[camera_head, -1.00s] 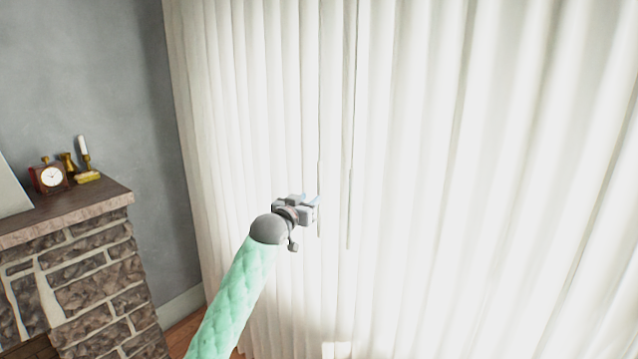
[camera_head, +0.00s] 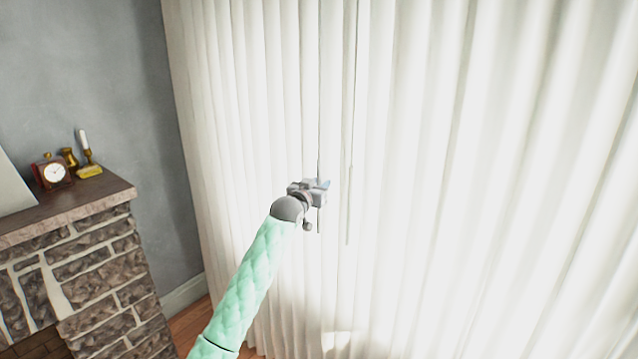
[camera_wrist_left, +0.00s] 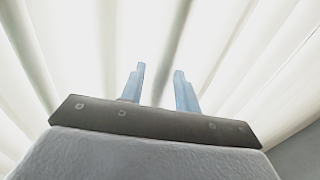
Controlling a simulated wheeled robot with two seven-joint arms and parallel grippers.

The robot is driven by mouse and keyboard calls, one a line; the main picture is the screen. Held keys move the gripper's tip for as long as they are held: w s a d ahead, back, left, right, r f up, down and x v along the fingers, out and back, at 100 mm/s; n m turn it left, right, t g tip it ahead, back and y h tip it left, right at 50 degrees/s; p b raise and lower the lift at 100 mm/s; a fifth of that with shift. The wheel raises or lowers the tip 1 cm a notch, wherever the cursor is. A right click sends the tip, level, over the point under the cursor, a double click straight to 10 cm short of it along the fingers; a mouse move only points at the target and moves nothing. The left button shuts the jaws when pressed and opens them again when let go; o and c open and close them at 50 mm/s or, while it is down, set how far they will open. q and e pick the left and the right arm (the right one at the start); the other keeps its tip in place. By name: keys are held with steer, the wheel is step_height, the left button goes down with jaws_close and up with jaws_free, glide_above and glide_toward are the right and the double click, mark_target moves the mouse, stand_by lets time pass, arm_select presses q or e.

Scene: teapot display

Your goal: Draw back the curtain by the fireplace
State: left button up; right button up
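The white pleated curtain (camera_head: 250,110) hangs beside the stone fireplace (camera_head: 95,265) and fills the middle and right of the head view. Two thin hanging rods, a left one (camera_head: 319,222) and a right one (camera_head: 348,205), show near the curtain's middle. My left gripper (camera_head: 324,185) is in front of the curtain at the left rod, covering part of it. In the left wrist view my left gripper (camera_wrist_left: 160,82) has its two blue fingers apart, with pale curtain folds (camera_wrist_left: 90,40) behind. No rod is clearly visible between them. My right gripper is out of view.
A mantel shelf (camera_head: 70,212) at the left holds a clock (camera_head: 52,172) and a brass candlestick with a white candle (camera_head: 87,160). Grey wall (camera_head: 110,80) and a strip of wooden floor (camera_head: 195,322) lie between fireplace and curtain.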

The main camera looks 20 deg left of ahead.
arm_select(q)
jaws_close()
